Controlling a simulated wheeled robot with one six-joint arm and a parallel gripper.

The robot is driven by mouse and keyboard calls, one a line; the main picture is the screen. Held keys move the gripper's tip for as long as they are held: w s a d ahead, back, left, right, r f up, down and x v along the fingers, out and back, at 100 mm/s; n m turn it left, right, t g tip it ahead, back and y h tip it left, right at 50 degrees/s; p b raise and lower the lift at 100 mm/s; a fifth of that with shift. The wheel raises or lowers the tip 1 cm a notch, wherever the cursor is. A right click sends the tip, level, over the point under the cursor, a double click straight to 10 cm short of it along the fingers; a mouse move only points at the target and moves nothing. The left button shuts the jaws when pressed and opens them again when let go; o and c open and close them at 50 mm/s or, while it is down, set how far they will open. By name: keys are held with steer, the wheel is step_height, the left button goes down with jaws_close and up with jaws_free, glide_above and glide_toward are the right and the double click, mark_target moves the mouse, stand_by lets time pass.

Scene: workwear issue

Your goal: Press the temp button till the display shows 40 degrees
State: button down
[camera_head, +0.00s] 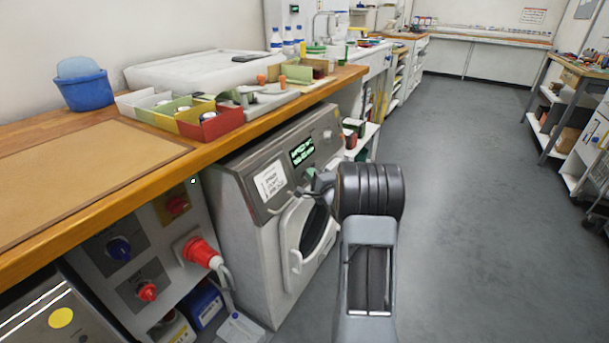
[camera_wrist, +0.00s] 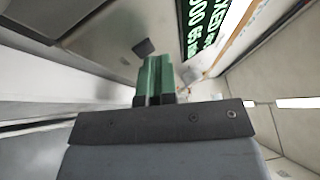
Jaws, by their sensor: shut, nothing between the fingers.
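The washing machine (camera_head: 262,245) stands under the bench, its grey control panel facing me. Its display (camera_head: 302,150) is lit with green text too small to read. In the wrist view the display (camera_wrist: 205,25) shows large, rotated, cut-off characters, and I cannot make out a temperature for sure. My gripper (camera_head: 309,173) is in front of the panel, just below the display. In the wrist view my gripper (camera_wrist: 154,62) has its green fingers shut and empty. A dark square button (camera_wrist: 143,46) lies just beyond the fingertips; I cannot tell its label or whether they touch.
A white label (camera_head: 270,180) is on the panel left of the display. The round door (camera_head: 316,230) is below, partly behind my arm. The wooden bench edge (camera_head: 180,168) overhangs at left, with sockets and a red plug (camera_head: 201,252) underneath. Open floor (camera_head: 470,200) lies to the right.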

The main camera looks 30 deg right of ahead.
steer(key=shift+s+r, duration=0.1)
steer(key=shift+s, duration=0.05)
steer(key=shift+s+d+r+p, duration=0.1)
steer(key=shift+s+d+p, duration=0.3)
steer(key=shift+s, duration=0.1)
steer(key=shift+s+d+r+p, duration=0.25)
steer(key=shift+s+d+p, duration=0.15)
steer(key=shift+s, duration=0.3)
steer(key=shift+s+d+r+p, duration=0.3)
steer(key=shift+s+p, duration=0.05)
steer(key=shift+s, duration=0.35)
steer(key=shift+s+d+r+p, duration=0.25)
steer(key=shift+s+d+p, duration=0.15)
steer(key=shift+s, duration=0.3)
stand_by(0.7)
